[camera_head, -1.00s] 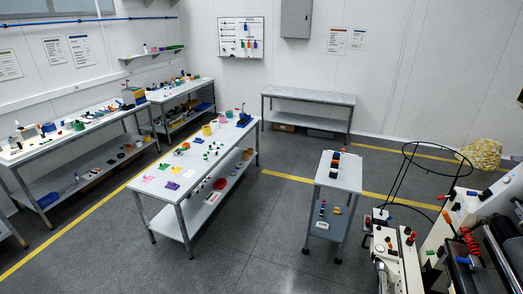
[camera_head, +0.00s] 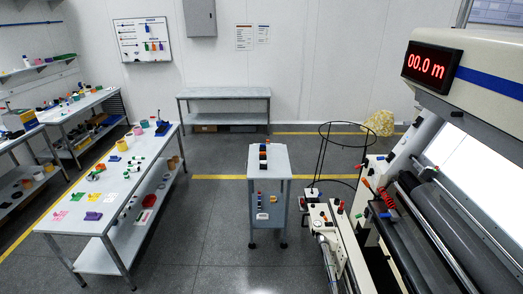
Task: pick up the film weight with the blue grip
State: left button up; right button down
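I cannot pick out the film weight with the blue grip for certain at this distance. Small blue items show in several places: a blue piece (camera_head: 114,158) on the long middle table, a larger blue object (camera_head: 162,128) at that table's far end, and a small blue part (camera_head: 385,215) on the machine at the right. Neither of my grippers is in view.
The long table (camera_head: 75,225) with many small items stands at the left. A small wheeled cart (camera_head: 267,168) stands in the middle, with dark and coloured blocks on top. A machine with rollers (camera_head: 440,230) and a red display (camera_head: 431,64) fills the right. Floor between table and cart is clear.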

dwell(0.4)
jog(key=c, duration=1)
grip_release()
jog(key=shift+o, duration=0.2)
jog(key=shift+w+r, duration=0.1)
